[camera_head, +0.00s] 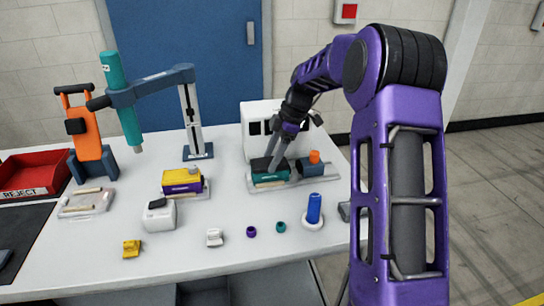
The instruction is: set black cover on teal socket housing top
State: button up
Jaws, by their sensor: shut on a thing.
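The teal socket housing (270,178) sits on a pale pallet fixture (299,180) at the right of the table. The black cover (260,164) lies at the top of the housing, toward its left side. My gripper (273,163) points down from my purple arm and is shut on the black cover. From this view the cover appears to touch the housing's top, but I cannot tell whether it is fully seated. The fingers hide part of the cover.
A grey-blue part with an orange knob (314,157) stands right of the housing on the same fixture. A white box (261,125) is behind. A purple and yellow assembly (182,182) is left.

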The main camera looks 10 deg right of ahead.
jog(key=o, duration=1.4)
jog(key=p+v, duration=0.2)
jog(key=v, duration=1.5)
jog(key=shift+d+r, duration=0.15)
jog(key=shift+r, duration=0.05)
jog(key=shift+w, duration=0.1)
